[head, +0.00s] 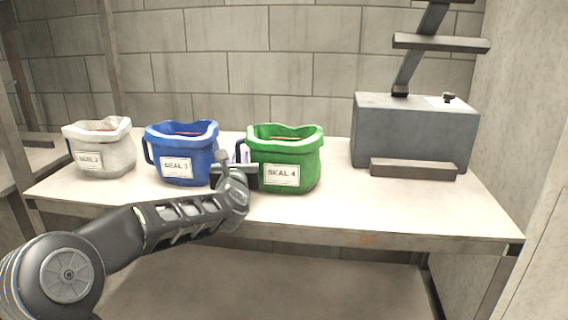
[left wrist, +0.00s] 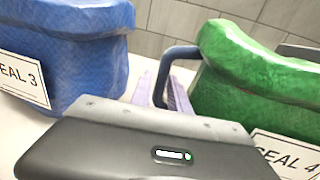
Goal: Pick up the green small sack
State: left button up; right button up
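The green small sack (head: 286,158), labelled SEAL 4, stands upright on the table. In the left wrist view the green sack (left wrist: 245,85) fills the right side, with a dark blue handle (left wrist: 178,54) on its left side. My left gripper (head: 241,153) is between the blue and green sacks, at the green sack's left side. In the left wrist view its pale purple fingers (left wrist: 163,92) stand close together on either side of the handle, with little gap; they look shut on it. My right gripper is in neither view.
A blue sack (head: 182,148) labelled SEAL 3 stands close on the left of my gripper. A white sack (head: 100,150) is farther left. A grey box (head: 415,135) with a post stands at the right.

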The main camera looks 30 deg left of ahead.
pick_arm(q)
grip_shut()
dwell(1.4)
